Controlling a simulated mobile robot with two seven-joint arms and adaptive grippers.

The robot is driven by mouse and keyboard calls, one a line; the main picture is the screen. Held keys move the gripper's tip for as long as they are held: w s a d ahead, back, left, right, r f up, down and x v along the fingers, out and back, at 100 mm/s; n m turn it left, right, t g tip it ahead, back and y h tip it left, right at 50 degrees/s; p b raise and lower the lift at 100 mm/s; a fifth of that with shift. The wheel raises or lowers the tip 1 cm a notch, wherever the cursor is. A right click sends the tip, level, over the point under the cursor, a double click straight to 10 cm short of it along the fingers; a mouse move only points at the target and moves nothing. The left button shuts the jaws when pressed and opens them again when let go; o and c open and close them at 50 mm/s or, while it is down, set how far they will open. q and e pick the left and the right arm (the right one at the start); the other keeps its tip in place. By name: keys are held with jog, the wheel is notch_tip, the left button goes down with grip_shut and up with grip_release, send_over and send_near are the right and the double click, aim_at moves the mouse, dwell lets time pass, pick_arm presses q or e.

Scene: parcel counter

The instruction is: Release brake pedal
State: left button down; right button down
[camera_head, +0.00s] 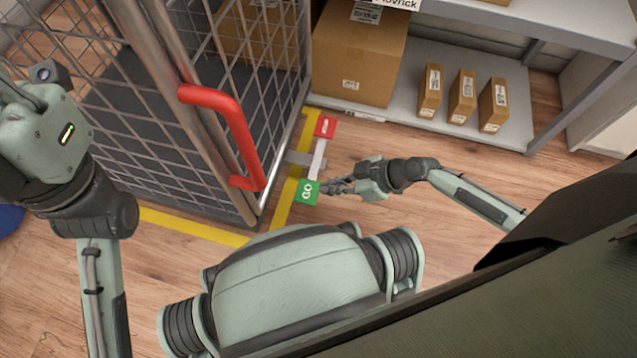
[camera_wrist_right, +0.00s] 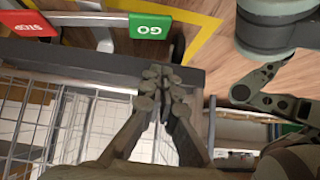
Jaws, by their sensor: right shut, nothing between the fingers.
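The brake pedal is a grey bar with a red STOP pad (camera_head: 325,126) at its far end and a green GO pad (camera_head: 307,192) at its near end, low beside the wheeled cage (camera_head: 200,130). My right gripper (camera_head: 338,187) is shut and empty, just right of the green pad; I cannot tell if it touches. In the right wrist view, the green GO pad (camera_wrist_right: 150,27) lies beyond the shut fingertips (camera_wrist_right: 165,78), and the red STOP pad (camera_wrist_right: 28,22) is at upper left. My left arm is at the left; its gripper is not seen.
The cage has a red handle (camera_head: 232,135) above the pedal's left side. A yellow floor line (camera_head: 292,185) runs past the pedal. A grey shelf (camera_head: 455,75) with a large carton (camera_head: 358,60) and small boxes (camera_head: 462,97) stands behind. Wooden floor right of the pedal is open.

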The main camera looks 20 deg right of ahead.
jog(key=shift+v, duration=1.65)
jog(key=shift+s+a, duration=0.15)
jog(key=shift+s, duration=0.05)
